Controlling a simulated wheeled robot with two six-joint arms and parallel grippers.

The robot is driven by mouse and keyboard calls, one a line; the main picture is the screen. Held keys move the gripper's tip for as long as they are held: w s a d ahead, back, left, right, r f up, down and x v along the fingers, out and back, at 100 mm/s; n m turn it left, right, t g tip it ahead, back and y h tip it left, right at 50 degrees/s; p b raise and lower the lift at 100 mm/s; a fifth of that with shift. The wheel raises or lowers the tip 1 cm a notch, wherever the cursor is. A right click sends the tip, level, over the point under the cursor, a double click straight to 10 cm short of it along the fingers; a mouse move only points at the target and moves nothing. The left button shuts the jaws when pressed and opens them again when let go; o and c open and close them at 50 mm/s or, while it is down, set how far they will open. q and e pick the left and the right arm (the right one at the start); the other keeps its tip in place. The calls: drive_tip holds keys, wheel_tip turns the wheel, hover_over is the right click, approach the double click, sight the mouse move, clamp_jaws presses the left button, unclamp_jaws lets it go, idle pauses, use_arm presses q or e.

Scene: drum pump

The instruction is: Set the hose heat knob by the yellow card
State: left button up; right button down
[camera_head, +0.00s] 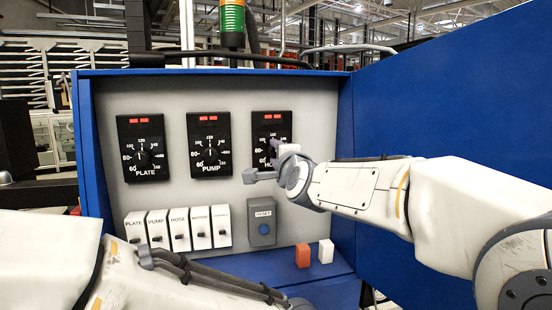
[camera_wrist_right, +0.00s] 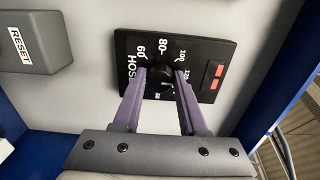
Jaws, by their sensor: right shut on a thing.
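The black HOSE heat dial (camera_head: 264,126) is the rightmost of three dials on the grey panel, with red lights at its top. My right gripper (camera_head: 274,160) is in front of it and hides its lower part. In the right wrist view, the two purple fingers of my right gripper (camera_wrist_right: 161,74) are shut on the black hose knob (camera_wrist_right: 160,70) from both sides. The scale on the hose dial plate (camera_wrist_right: 200,50) shows 60, 80, 100 and 120 around the knob. The knob's exact pointer setting cannot be told. My left gripper and a yellow card are not in view.
The PLATE dial (camera_head: 142,147) and PUMP dial (camera_head: 209,144) are to the left. Several white labelled switches (camera_head: 180,230) and a grey RESET box (camera_head: 261,222) are below. An orange block (camera_head: 303,255) and a white block (camera_head: 326,251) are at the blue ledge. A blue side wall (camera_head: 450,100) stands right.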

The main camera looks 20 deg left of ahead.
idle(0.3)
drive_tip(key=shift+c, duration=2.2)
unclamp_jaws()
drive_tip(key=b+v, duration=0.2)
drive_tip(key=v, duration=0.8)
drive_tip(key=shift+d, duration=0.2)
drive_tip(key=shift+s, duration=0.15)
